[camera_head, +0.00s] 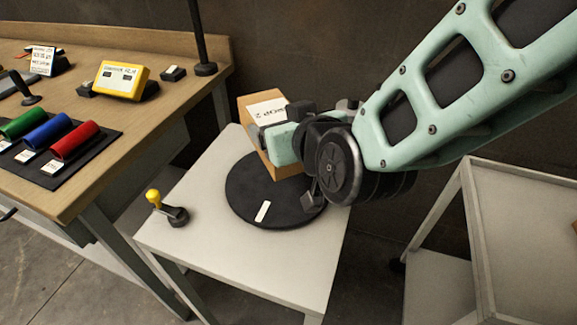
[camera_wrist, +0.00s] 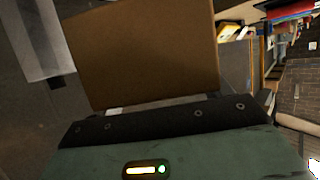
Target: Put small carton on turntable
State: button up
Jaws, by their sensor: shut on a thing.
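The small carton (camera_head: 253,123) is a brown box with a white label. It is in my gripper (camera_head: 285,135), which is shut on it, over the back part of the turntable. In the wrist view the carton (camera_wrist: 145,50) fills the upper middle, just beyond the dark gripper edge. The turntable (camera_head: 245,193) is a black disc with a white mark, on a pale table. The carton is tilted in the head view. I cannot tell whether its underside touches the disc. My gripper and wrist hide part of the carton and the right side of the disc.
A yellow-topped knob (camera_head: 154,198) stands on the pale table (camera_head: 190,240) left of the turntable. A wooden bench (camera_head: 150,125) at left holds red, blue and green cylinders and a yellow device (camera_head: 122,80). A pale tray-topped cart (camera_head: 530,240) stands at right.

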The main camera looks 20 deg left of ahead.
notch_tip(320, 180, down, 10)
jog(key=shift+w+f+b, duration=0.1)
jog(key=shift+b, duration=0.2)
dwell(0.3)
jog(key=shift+f, duration=0.15)
jog(key=o, duration=1.3)
